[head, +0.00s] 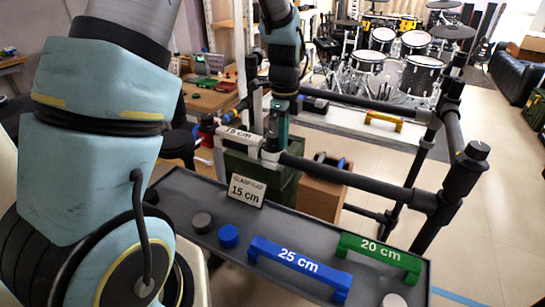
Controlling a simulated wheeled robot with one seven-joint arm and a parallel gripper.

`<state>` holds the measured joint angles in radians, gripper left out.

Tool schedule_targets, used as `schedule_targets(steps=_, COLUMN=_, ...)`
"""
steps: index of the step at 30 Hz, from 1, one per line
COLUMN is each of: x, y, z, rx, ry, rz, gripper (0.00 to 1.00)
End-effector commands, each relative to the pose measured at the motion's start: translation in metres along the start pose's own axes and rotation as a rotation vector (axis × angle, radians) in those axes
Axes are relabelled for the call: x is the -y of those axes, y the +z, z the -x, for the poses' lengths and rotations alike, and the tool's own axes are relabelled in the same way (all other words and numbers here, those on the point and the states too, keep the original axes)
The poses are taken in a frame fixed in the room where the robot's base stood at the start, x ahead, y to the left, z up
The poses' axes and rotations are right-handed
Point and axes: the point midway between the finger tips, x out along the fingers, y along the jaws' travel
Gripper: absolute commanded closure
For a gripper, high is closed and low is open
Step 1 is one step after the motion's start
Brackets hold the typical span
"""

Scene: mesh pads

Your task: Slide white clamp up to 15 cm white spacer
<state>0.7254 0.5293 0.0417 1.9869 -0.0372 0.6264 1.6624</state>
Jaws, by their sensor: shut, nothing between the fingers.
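The white 15 cm spacer (238,134) lies at the left end of the near dark bar, its label facing me. The white clamp (270,156) sits around this bar at the spacer's right end. They look very close; I cannot tell whether they touch. My gripper (274,143) points down just above the white clamp, beside the spacer's right end. It is shut with nothing in it. Its fingertips are small here and partly merge with the clamp, so contact is unclear.
A grey tray (395,235) in front holds a 15 cm sign (246,190), a blue 25 cm spacer (300,266), a green 20 cm spacer (380,257) and round caps. The dark bar frame (350,176) extends right. A green box (265,182) stands below the bar.

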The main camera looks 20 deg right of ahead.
Motion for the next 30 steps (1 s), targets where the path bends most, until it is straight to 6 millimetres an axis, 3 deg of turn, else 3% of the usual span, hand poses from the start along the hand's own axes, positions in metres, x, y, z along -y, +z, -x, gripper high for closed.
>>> schedule_targets(steps=30, x=0.0, y=0.022, z=0.0, rx=0.003, ry=-0.001, rz=0.003, gripper=1.0)
